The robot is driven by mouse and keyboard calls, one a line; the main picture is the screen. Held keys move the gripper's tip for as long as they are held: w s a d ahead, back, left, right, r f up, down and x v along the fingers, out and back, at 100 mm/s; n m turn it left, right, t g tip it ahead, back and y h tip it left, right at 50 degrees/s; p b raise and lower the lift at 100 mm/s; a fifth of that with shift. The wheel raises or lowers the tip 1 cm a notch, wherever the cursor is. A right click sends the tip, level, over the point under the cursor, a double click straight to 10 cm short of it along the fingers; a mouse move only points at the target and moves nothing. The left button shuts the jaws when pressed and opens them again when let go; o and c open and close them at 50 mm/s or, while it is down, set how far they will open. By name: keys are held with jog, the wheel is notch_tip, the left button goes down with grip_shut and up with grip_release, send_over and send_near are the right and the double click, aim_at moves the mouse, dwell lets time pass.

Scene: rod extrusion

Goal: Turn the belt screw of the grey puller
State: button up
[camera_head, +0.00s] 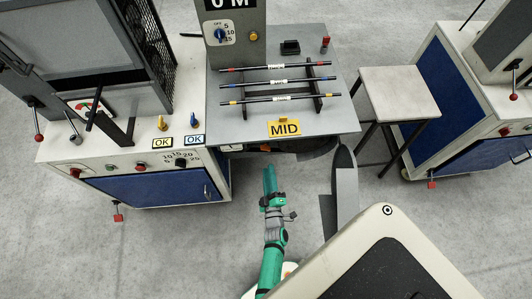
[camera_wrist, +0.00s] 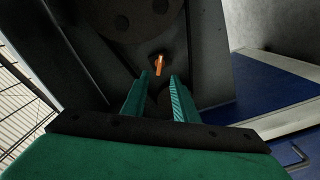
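The grey puller (camera_head: 300,119) shows in the head view as a grey-topped station with a yellow MID sign on its front edge. In the wrist view, its dark panel (camera_wrist: 205,45) fills the upper middle. A small orange part (camera_wrist: 159,66), which looks like the belt screw, sits on that panel just beyond my fingertips. My gripper (camera_wrist: 160,80) is open, its two green fingers apart with the orange part seen between and beyond them. In the head view, my gripper (camera_head: 269,178) is in front of and below the puller's front edge. Whether the fingers touch the screw cannot be told.
Three marked rods (camera_head: 280,83) lie on a rack on the puller's top. A blue-and-white cabinet (camera_head: 140,180) with knobs and OK signs stands at left. A small table (camera_head: 399,92) stands at right. Grey floor in front is mostly clear.

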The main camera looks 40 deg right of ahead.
aim_at(265, 148)
jog(key=x, duration=0.9)
jog(key=shift+w, duration=0.25)
jog(key=shift+d, duration=0.1)
jog(key=shift+c, duration=0.4)
jog(key=shift+w, duration=0.1)
grip_shut()
